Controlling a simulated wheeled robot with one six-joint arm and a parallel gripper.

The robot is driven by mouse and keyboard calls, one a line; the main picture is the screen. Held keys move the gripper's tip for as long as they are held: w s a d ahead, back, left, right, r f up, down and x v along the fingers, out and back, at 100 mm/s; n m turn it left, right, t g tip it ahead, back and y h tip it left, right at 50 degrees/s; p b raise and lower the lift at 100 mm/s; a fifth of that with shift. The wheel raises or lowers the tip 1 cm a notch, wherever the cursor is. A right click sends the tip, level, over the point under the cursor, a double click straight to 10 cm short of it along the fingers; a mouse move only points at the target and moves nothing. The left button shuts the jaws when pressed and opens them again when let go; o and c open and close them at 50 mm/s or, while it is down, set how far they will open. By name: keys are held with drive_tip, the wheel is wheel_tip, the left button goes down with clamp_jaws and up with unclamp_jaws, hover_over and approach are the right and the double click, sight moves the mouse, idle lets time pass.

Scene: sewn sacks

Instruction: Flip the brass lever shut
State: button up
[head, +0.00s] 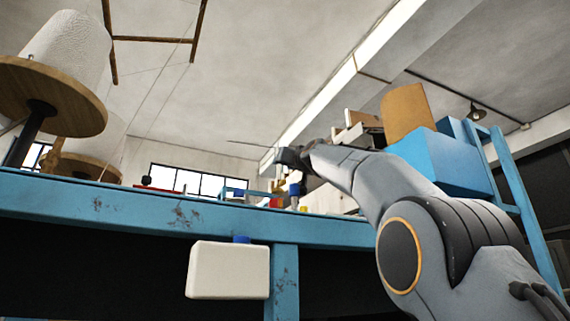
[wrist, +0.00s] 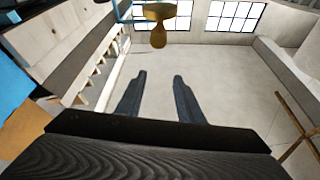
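A brass-coloured lever with a rounded knob (wrist: 158,34) shows at the top middle of the wrist view, just beyond my fingertips in the picture and apart from them. My gripper (wrist: 159,78) has its two dark fingers spread with nothing between them. In the head view my gripper (head: 284,156) is small and far off, above the blue bench, at the end of my outstretched arm. A small brassy patch (head: 279,184) below it may be the lever, but it is too small to tell.
A blue bench (head: 120,211) crosses the head view, with a white box (head: 228,271) at its front. Large thread cones (head: 68,48) on wooden discs stand at left. A blue bin (head: 440,160) with a brown board (head: 406,112) stands at right. Air around my gripper looks clear.

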drive_tip(key=shift+r+p, duration=1.15)
drive_tip(key=shift+r, duration=0.35)
